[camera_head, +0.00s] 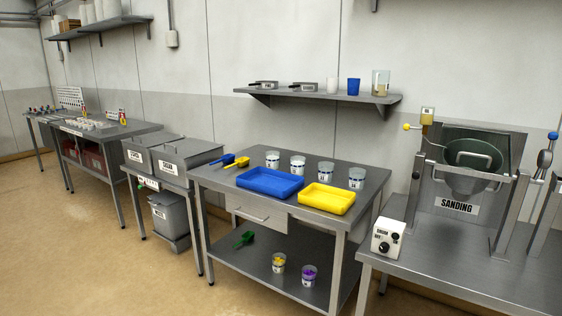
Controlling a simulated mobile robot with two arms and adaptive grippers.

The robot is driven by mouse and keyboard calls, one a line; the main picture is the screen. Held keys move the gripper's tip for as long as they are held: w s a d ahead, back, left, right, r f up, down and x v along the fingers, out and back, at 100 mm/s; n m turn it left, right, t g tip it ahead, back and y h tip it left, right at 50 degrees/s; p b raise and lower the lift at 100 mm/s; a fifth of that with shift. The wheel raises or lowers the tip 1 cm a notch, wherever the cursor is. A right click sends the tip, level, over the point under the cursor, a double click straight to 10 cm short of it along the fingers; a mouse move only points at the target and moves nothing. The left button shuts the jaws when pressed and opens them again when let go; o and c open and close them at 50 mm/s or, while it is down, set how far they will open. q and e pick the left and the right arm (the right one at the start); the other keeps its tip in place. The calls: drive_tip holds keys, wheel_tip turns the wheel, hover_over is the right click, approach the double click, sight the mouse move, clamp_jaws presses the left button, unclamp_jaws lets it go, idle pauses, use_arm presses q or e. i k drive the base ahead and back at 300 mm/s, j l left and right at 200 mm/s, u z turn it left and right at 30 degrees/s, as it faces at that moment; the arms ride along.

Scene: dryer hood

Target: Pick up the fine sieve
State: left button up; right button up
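Two small grey metal items with labels and handles stick out on the wall shelf; they look like sieves. The left one (264,85) and the right one (307,87) stand side by side on the left half of the wall shelf (330,97). Their labels are too small to read, so I cannot tell which is the fine sieve. Neither of my grippers is in view.
A steel table (222,185) under the shelf bears a blue tray (270,182), a yellow tray (327,199), scoops and several cups. A sanding machine (475,162) stands at right. Grey bins (190,152) stand left. Open floor (100,240) lies at front left.

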sight(266, 85)
drive_tip(key=i+j, duration=0.25)
drive_tip(key=i, duration=0.25)
drive_tip(key=i+j+z, duration=0.1)
drive_tip(key=i, duration=0.4)
drive_tip(key=j, duration=0.1)
